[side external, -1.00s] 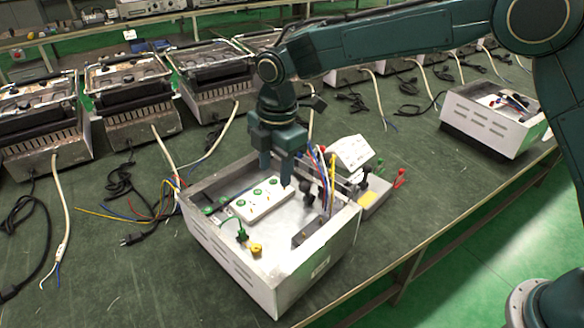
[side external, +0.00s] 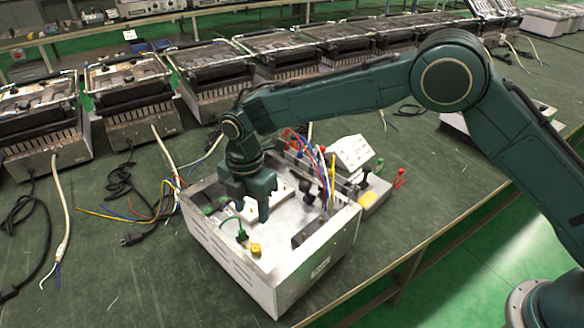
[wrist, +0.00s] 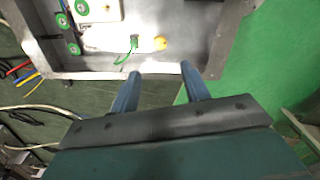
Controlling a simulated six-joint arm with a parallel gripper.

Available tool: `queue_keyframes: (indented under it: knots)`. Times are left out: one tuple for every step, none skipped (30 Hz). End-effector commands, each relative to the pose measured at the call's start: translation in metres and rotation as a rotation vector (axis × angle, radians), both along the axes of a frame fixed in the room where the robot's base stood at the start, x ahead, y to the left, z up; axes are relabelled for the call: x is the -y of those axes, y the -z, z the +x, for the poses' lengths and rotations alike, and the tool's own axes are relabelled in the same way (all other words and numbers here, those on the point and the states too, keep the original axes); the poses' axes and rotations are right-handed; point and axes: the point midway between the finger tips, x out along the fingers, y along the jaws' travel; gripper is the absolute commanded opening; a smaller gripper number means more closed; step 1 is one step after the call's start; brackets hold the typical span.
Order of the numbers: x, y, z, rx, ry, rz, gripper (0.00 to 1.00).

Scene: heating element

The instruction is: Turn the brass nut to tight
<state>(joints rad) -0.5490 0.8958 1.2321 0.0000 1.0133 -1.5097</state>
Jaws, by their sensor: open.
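The brass nut (side external: 255,249) is a small yellow piece at the near left inside corner of the open metal box (side external: 285,283). A green wire with a green lead end (side external: 241,236) stands beside it. In the wrist view the nut (wrist: 160,43) lies beyond my fingertips, roughly between their lines. My gripper (side external: 246,206) is open and empty, pointing down over the box, above and behind the nut in the side view. In the wrist view its two blue fingers (wrist: 160,70) are spread, with a gap between them and the nut. The nut's fine shape is too small to tell.
A white block with green-ringed terminals (wrist: 98,10) lies inside the box, partly hidden by my gripper in the side view. Coloured wires (side external: 325,170) rise at the box's back right. Box walls surround the nut's corner. Loose cables (side external: 125,210) lie to the left.

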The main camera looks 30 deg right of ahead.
Motion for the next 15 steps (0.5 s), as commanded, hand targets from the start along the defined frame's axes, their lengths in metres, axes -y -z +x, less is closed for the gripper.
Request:
queue_keyframes:
  knots:
    - [0.0, 0.007, 0.0, -0.003, 0.0, -0.001, 0.46]
    - [0.0, 0.01, -0.001, -0.003, 0.0, -0.001, 0.46]
    - [0.001, 0.016, -0.001, -0.004, 0.001, -0.002, 0.46]
    - [0.001, 0.02, -0.001, -0.004, 0.001, -0.002, 0.46]
    - [0.001, 0.024, -0.001, -0.004, 0.001, -0.002, 0.46]
    - [0.001, 0.03, -0.001, -0.004, 0.001, -0.002, 0.46]
    - [0.001, 0.034, -0.001, -0.004, 0.001, -0.002, 0.46]
    - [0.001, 0.039, -0.001, -0.004, 0.001, -0.002, 0.46]
    - [0.001, 0.045, -0.001, -0.003, 0.001, -0.001, 0.46]
    - [0.001, 0.05, -0.001, -0.004, 0.001, -0.002, 0.46]
    - [0.001, 0.054, -0.001, -0.004, 0.001, -0.002, 0.46]
    - [0.001, 0.061, -0.001, -0.003, 0.001, -0.001, 0.46]
    - [0.001, 0.065, -0.001, -0.003, 0.001, -0.001, 0.46]
    - [0.001, 0.07, -0.001, -0.004, 0.001, -0.002, 0.46]
    - [0.001, 0.076, -0.001, -0.004, 0.001, -0.002, 0.46]
